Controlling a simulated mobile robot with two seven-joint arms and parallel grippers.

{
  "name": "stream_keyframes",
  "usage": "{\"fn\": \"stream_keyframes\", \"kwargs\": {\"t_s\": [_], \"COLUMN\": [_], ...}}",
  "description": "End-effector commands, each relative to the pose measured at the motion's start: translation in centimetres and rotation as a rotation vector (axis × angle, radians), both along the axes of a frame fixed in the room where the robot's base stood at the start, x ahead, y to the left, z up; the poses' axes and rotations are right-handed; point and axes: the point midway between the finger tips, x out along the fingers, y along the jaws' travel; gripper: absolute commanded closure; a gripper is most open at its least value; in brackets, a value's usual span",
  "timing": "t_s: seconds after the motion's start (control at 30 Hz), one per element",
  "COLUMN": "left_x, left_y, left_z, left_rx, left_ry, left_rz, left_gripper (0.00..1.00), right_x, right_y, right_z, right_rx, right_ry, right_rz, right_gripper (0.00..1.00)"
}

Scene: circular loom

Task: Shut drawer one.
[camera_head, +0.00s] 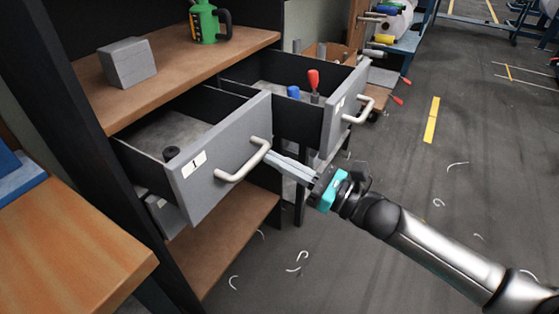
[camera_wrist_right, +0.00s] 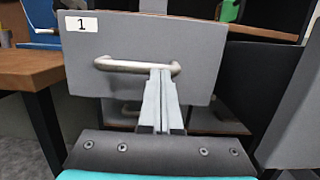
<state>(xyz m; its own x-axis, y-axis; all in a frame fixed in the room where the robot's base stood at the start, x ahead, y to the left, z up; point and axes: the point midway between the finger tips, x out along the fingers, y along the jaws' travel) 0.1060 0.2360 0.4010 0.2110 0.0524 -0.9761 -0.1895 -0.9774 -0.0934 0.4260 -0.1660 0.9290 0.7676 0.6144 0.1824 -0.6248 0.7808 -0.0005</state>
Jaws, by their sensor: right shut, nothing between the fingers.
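Drawer one (camera_head: 218,172) has a grey front with a "1" label and a pale bar handle (camera_head: 246,162). It stands pulled out of the dark cabinet in the head view, with a small black round part (camera_head: 171,153) inside. My right gripper (camera_head: 272,156) is shut and empty, its fingertips at the right end of the handle. In the right wrist view the shut fingers (camera_wrist_right: 161,75) overlap the handle (camera_wrist_right: 136,66) near its right end, in front of the drawer front (camera_wrist_right: 200,45). I cannot tell whether they touch. My left gripper is not in view.
A second drawer (camera_head: 342,108) beside it is also open, holding a red-handled tool (camera_head: 314,82) and a blue part (camera_head: 293,92). A grey block (camera_head: 127,63) and green container (camera_head: 205,22) sit on the shelf above.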

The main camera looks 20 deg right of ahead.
Motion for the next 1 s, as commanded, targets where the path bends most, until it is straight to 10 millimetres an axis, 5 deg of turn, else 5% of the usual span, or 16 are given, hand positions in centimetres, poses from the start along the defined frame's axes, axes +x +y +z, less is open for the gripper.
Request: {"fn": "stream_keyframes", "kwargs": {"t_s": [0.17,1.0], "left_x": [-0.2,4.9], "left_y": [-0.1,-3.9], "left_z": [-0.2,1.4], "left_rx": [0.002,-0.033], "left_ry": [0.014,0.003], "left_rz": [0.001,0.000], "left_gripper": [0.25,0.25], "right_x": [1.1,10.6], "right_y": [0.8,8.2], "right_z": [0.0,0.0], "right_rx": [0.003,0.001], "right_ry": [-0.003,-0.001], "right_rz": [0.000,-0.001], "right_gripper": [1.00,1.00]}}
